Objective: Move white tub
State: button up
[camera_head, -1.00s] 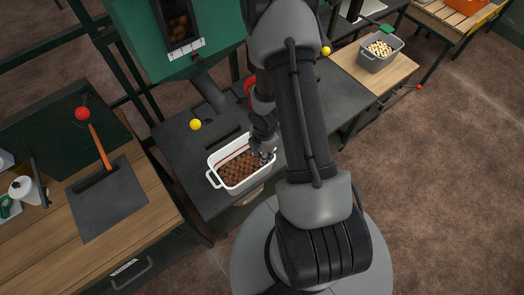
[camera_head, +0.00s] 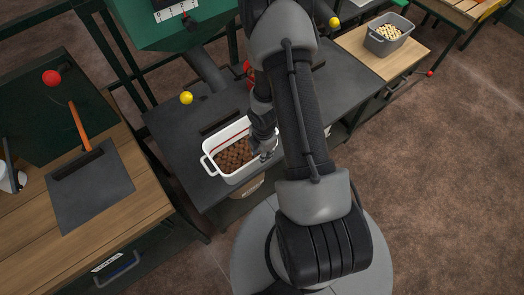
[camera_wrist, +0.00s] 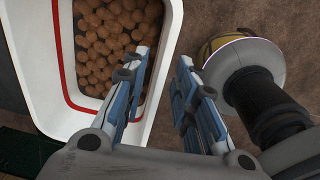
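The white tub (camera_head: 212,168) stands on the dark bench, holding many brown balls. A red line runs around its inside. It also shows at upper left in the wrist view (camera_wrist: 48,75). My gripper (camera_head: 266,152) is at the tub's right end, partly hidden behind my arm in the head view. In the wrist view my gripper (camera_wrist: 162,85) has its fingers apart. The left finger is over the inside of the tub and the right finger is outside, with the tub's white wall between them. No firm contact with the wall is visible.
The dark bench (camera_head: 175,135) carries a yellow knob (camera_head: 186,98). A wooden bench (camera_head: 110,215) with an orange lever (camera_head: 80,128) stands left. A grey tub (camera_head: 388,38) with pale pieces is at upper right.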

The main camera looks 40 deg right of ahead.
jog(key=shift+w+f+b, duration=0.15)
jog(key=shift+f+b, duration=1.2)
jog(key=shift+f, duration=0.85)
jog(key=shift+c, duration=0.2)
grip_shut()
